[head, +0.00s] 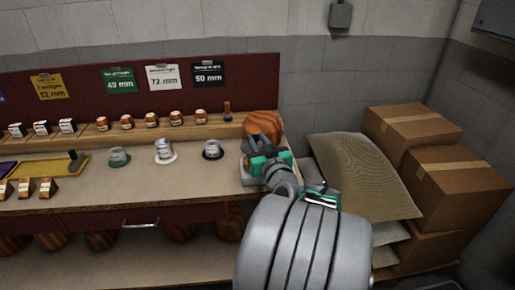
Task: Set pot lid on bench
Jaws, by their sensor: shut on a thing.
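My gripper (262,148) is at the right end of the bench (75,202), in front of a large rounded wooden block (263,122). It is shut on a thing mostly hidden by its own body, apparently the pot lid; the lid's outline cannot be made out. A pale grey box-like base (248,180) shows just below the gripper at the bench's right end. I cannot tell whether the held thing touches it.
A green-rimmed piece (119,157), a white-rimmed piece (164,152) and a black-rimmed piece (212,150) stand along the bench. A yellow tray (60,167) lies left. A sack (362,172) and cardboard boxes (455,182) are stacked right. Bare bench lies in front.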

